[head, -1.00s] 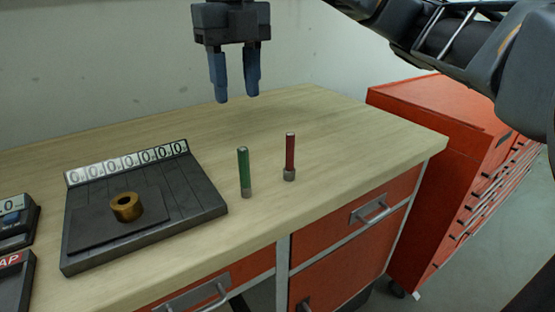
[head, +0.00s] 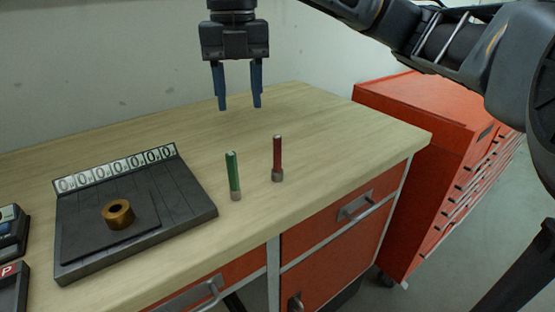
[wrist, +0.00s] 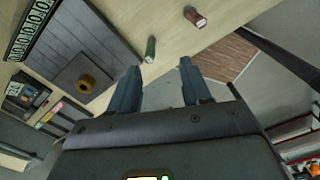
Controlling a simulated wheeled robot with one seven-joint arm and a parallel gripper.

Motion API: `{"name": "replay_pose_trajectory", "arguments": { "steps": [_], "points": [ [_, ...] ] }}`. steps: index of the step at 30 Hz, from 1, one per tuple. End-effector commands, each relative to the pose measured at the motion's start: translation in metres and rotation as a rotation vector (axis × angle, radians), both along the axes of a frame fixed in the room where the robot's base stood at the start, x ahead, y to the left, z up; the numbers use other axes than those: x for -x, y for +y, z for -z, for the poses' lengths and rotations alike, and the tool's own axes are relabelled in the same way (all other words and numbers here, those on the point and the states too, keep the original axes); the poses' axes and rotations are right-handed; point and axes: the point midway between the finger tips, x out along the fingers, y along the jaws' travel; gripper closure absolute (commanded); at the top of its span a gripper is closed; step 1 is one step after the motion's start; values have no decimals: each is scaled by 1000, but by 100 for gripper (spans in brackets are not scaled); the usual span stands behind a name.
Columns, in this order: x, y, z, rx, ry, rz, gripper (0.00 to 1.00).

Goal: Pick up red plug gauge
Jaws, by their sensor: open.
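The red plug gauge (head: 277,157) stands upright on the wooden bench top, with a grey collar at its base. It also shows in the wrist view (wrist: 195,18), beyond the fingertips near the top edge. The green plug gauge (head: 233,174) stands upright just to its left, and shows in the wrist view (wrist: 150,48) too. My gripper (head: 240,105) points down above the bench, its two blue fingers apart with nothing between them. In the head view it appears higher than both gauges and a little left of the red one. It touches neither gauge.
A dark tray (head: 188,212) with a row of numbered tiles (head: 116,168) holds a brass ring (head: 118,214) at the left. Small devices (head: 12,232) sit at the far left edge. The bench (head: 340,125) is clear right of the red gauge. A red cabinet (head: 420,112) stands beside it.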

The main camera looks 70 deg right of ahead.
Motion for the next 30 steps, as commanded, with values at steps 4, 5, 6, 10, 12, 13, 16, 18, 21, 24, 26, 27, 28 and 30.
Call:
{"name": "replay_pose_trajectory", "arguments": {
  "steps": [4, 5, 6, 10, 12, 13, 16, 18, 21, 24, 26, 27, 28, 30],
  "points": [
    [17, -24, 4, -2, 3, 419, 52],
    [20, -28, 6, -2, 4, 502, 52],
    [24, -33, 9, -2, 2, 609, 52],
    [36, -45, 19, -1, 2, 905, 52],
    [41, -49, 23, -1, 1, 1021, 52],
    [43, -50, 24, -1, -1, 1061, 52],
    [46, -53, 28, -2, -1, 1150, 52],
    [48, -54, 32, -1, -1, 1178, 52],
    [48, -54, 41, 1, -1, 1188, 52],
    [48, -54, 51, -1, -1, 1187, 52],
    [48, -54, 57, 0, 0, 1186, 52],
    [48, -54, 60, 0, 0, 1186, 52],
    [47, -54, 63, -1, -1, 1186, 52],
    [48, -53, 71, 0, 1, 1186, 52]
  ]
}}
